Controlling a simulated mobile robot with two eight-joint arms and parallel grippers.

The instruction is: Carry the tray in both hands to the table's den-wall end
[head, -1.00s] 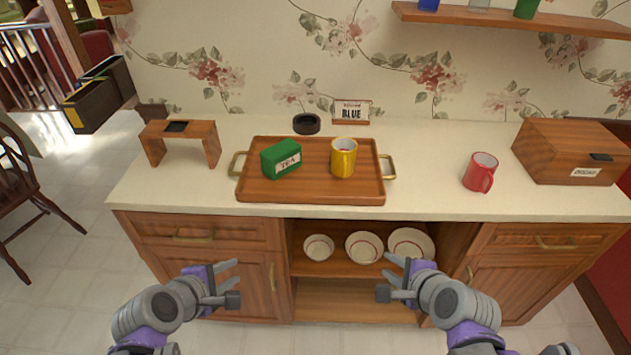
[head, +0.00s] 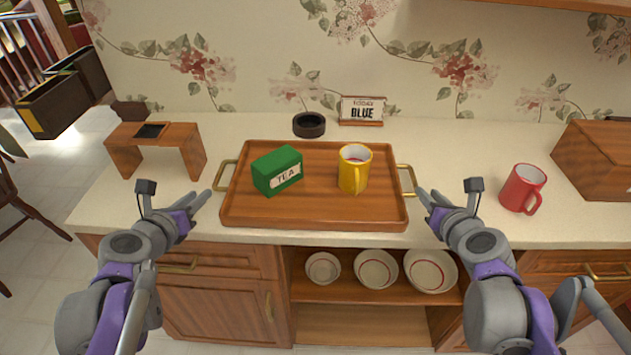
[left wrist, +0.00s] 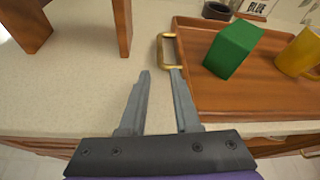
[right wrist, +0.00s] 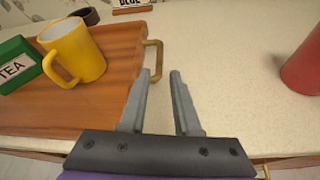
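The wooden tray (head: 315,212) lies on the pale counter, with a green tea box (head: 277,170) and a yellow mug (head: 354,169) on it. It has a brass handle at each end: the left handle (head: 225,175) and the right handle (head: 406,180). My left gripper (left wrist: 159,72) is open, just short of the left handle, which shows beyond its right finger. My right gripper (right wrist: 161,73) is open, just short of the right handle, which shows beyond its left finger. Neither gripper holds anything.
A small wooden stand (head: 157,145) is left of the tray. A red mug (head: 523,188) and a wooden box (head: 597,160) are to the right. A dark round dish (head: 309,124) and a sign reading BLUE (head: 362,111) stand behind the tray. Bowls (head: 376,269) sit on the shelf below.

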